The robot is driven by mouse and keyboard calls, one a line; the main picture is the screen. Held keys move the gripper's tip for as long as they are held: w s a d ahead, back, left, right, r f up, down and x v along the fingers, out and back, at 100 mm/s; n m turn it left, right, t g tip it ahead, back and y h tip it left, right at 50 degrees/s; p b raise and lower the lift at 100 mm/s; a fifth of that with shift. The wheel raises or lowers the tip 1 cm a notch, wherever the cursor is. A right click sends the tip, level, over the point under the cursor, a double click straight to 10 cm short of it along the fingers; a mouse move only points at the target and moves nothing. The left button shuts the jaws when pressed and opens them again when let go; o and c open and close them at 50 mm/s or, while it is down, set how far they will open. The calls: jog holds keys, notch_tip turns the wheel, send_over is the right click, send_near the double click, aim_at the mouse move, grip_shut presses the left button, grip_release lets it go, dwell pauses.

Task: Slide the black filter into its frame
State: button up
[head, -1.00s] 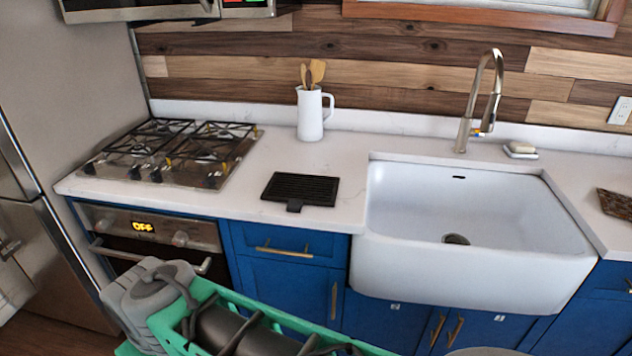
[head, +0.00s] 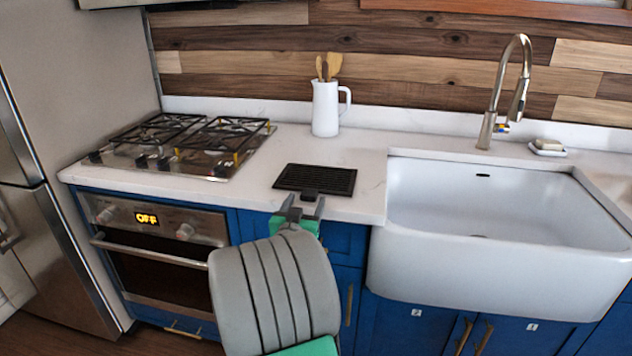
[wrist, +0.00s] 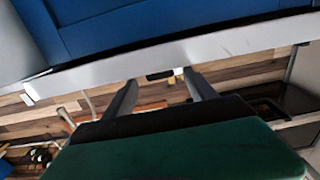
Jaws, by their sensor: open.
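The black filter (head: 322,178), a flat slatted panel, lies on the white counter between the stove and the sink. Its short tab (head: 310,194) points toward the front edge. My gripper (head: 304,206) is open at the counter's front edge, its two fingers spread to either side of the tab in the head view. In the wrist view a small dark piece (wrist: 160,75), which looks like the tab, shows between and just beyond the fingertips (wrist: 161,80). I cannot tell whether the fingers touch it. I cannot make out the filter's frame in either view.
The stove (head: 185,142) with black grates is left of the filter; a white jug (head: 325,110) with wooden utensils stands behind it. The sink (head: 490,215) and faucet (head: 490,120) are right. An appliance's lower edge (head: 140,3) shows at top left. Counter around the filter is clear.

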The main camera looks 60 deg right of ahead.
aim_at(307, 197)
jog(key=x, duration=0.3)
jog(key=shift+w+d, duration=0.1)
jog(key=shift+d, duration=0.15)
jog(key=shift+a, duration=0.1)
grip_shut()
